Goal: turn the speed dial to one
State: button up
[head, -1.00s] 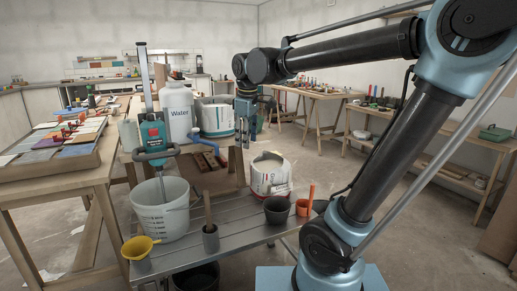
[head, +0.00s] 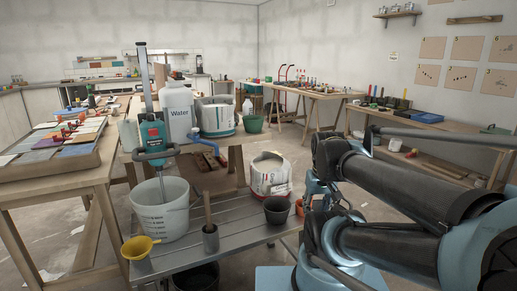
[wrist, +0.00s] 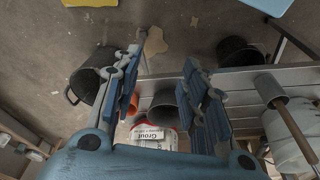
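The mixer (head: 154,135) stands upright at the left, a teal and red body on a tall post, with its shaft down in a white bucket (head: 160,208). Its speed dial is too small to make out in the head view, and the mixer is not in the wrist view. My gripper (wrist: 165,95) is open and empty, its two blue-grey fingers spread wide. It points down over the right end of the slatted bench, well to the right of the mixer.
A water container (head: 177,112) stands behind the mixer.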

aim_at(150, 117)
jog(key=u, duration=1.45)
